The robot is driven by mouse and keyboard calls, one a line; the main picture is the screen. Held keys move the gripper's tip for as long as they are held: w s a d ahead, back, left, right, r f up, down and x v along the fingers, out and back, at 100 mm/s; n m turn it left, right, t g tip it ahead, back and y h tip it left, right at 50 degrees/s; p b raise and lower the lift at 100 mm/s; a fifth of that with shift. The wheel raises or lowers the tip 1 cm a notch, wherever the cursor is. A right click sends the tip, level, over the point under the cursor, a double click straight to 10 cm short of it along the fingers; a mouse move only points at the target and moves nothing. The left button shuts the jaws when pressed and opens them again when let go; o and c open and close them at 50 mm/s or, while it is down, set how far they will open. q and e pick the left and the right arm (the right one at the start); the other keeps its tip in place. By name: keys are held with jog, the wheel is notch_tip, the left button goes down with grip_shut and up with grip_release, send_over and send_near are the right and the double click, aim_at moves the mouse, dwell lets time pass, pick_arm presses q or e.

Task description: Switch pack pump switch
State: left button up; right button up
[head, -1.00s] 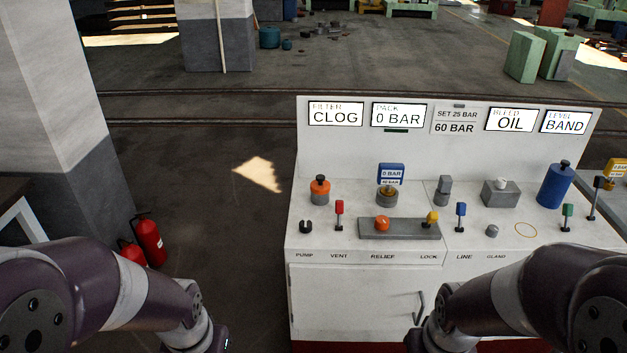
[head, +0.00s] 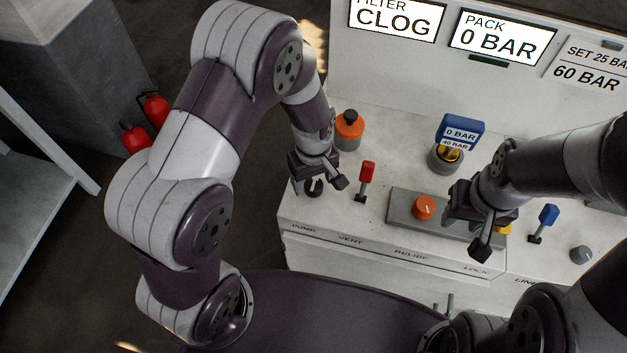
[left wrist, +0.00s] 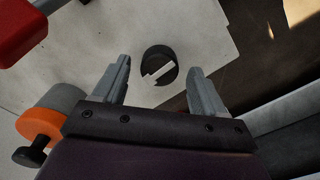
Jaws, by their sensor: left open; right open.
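The pump switch (head: 313,187) is a small dark round knob at the left front corner of the white console top, above the PUMP label. In the left wrist view the knob (left wrist: 159,66) shows a pale slot across its face. My left gripper (head: 320,186) is open just above the knob; in the left wrist view its fingers (left wrist: 160,82) stand apart on either side, with the knob slightly beyond the tips. My right gripper (head: 480,228) is open over the relief and lock area, partly covering the yellow lock knob (head: 504,229). The PACK display (head: 500,40) reads 0 BAR.
A red vent lever (head: 366,178) stands right of the pump switch, and an orange-capped filter knob (head: 349,130) behind it. An orange relief knob (head: 424,207) sits on a grey plate. A blue lever (head: 546,218) is at right.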

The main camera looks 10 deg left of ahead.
pick_arm(q)
jog(key=shift+s+f, duration=0.1)
jog(key=shift+f, duration=0.45)
jog(key=shift+w+f, duration=0.2)
jog(key=shift+f, duration=0.1)
jog(key=shift+s, duration=0.1)
jog(key=c, duration=1.1)
jog(key=shift+o, duration=0.2)
